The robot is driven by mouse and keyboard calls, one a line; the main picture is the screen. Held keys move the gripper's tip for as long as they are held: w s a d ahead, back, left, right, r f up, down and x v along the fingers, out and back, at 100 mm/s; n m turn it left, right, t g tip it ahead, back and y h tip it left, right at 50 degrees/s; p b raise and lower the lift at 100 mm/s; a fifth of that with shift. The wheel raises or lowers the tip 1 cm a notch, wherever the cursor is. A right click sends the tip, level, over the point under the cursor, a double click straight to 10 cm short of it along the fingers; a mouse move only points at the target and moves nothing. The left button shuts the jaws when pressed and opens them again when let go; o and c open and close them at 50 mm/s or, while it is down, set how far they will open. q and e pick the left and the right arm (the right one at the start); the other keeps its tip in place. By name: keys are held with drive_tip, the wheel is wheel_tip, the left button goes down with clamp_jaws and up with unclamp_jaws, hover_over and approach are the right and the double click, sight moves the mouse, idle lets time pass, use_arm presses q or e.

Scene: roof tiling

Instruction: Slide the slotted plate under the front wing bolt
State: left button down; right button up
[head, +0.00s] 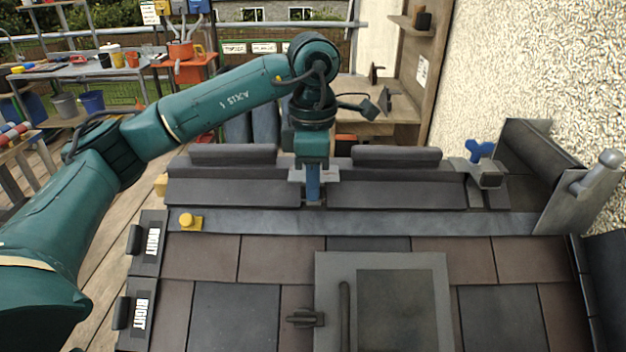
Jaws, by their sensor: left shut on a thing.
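My left gripper (313,190) points straight down in the gap between the two dark ridge pieces, just behind the long grey metal strip (400,223). Its blue fingers are shut on a small grey piece that they mostly hide. I cannot tell whether this piece is the slotted plate, and no slot shows. A blue wing bolt (480,150) stands above a grey bracket (488,174) at the right end of the ridge, well apart from the gripper. A yellow knob (190,221) sits at the strip's left end. My right gripper is out of view.
Dark ridge pieces (233,190) (397,192) flank the gripper. A framed roof window (380,262) lies in the brown and grey tiles. A dark roll (540,148) and a rough pale wall (535,60) bound the right. Benches (90,70) with pots stand behind left.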

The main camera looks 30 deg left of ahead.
use_arm(q)
drive_tip(key=shift+w, duration=0.1)
drive_tip(key=shift+w, duration=0.1)
drive_tip(key=shift+w+a, duration=0.2)
drive_tip(key=shift+w, duration=0.1)
idle(0.5)
drive_tip(key=shift+w+a, duration=0.15)
drive_tip(key=shift+w, duration=0.15)
drive_tip(key=shift+w+a, duration=0.1)
drive_tip(key=shift+w, duration=0.1)
idle(0.4)
drive_tip(key=shift+w, duration=0.1)
drive_tip(key=shift+w+a, duration=0.15)
